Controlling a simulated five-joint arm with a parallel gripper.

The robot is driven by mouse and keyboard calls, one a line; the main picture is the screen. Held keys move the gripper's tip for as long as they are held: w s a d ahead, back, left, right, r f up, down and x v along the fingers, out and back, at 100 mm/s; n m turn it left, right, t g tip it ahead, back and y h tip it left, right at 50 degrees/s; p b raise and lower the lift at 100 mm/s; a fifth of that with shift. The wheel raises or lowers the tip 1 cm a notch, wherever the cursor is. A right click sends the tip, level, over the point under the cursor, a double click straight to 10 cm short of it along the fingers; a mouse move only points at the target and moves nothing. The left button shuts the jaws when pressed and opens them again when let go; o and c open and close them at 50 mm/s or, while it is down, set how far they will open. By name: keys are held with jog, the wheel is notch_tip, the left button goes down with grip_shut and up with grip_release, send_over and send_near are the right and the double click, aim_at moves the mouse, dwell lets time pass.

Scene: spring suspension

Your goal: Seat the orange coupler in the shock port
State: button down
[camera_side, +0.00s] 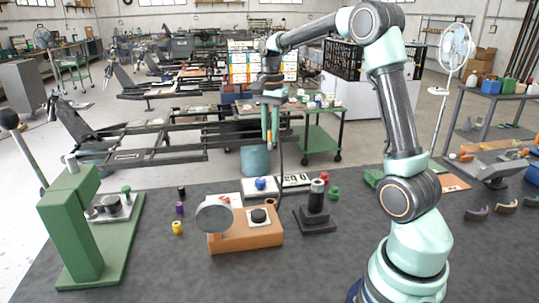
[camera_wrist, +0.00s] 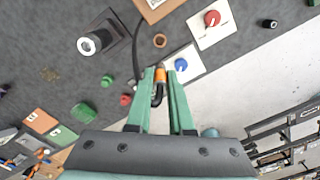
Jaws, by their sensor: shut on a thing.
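My gripper (camera_side: 270,128) hangs high above the far side of the bench in the side view, fingers pointing down. In the wrist view my gripper (camera_wrist: 160,72) is shut on the orange coupler (camera_wrist: 160,75), with a black hose attached to it. The coupler is hard to make out in the side view. A black upright cylinder with a pale top (camera_side: 317,195) stands on a dark square base; it also shows in the wrist view (camera_wrist: 92,42), upper left of the coupler and apart from it. I cannot tell for sure whether its top is the shock port.
An orange-brown block with a round gauge (camera_side: 246,232) sits left of the black cylinder. A green press (camera_side: 72,225) stands at left. Blue and red knobs on white plates (camera_wrist: 180,64) (camera_wrist: 212,19), green knobs and small coloured cylinders lie about. The front bench is clear.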

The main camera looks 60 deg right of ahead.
dwell(0.5)
jog(key=s+d+r, duration=0.1)
jog(key=s+r, duration=1)
jog(key=s, duration=0.3)
jog(key=f, duration=1.9)
jog(key=shift+d+f, duration=0.15)
jog(key=shift+d, duration=0.05)
jog(key=shift+f, duration=0.15)
jog(key=c, duration=0.8)
grip_release()
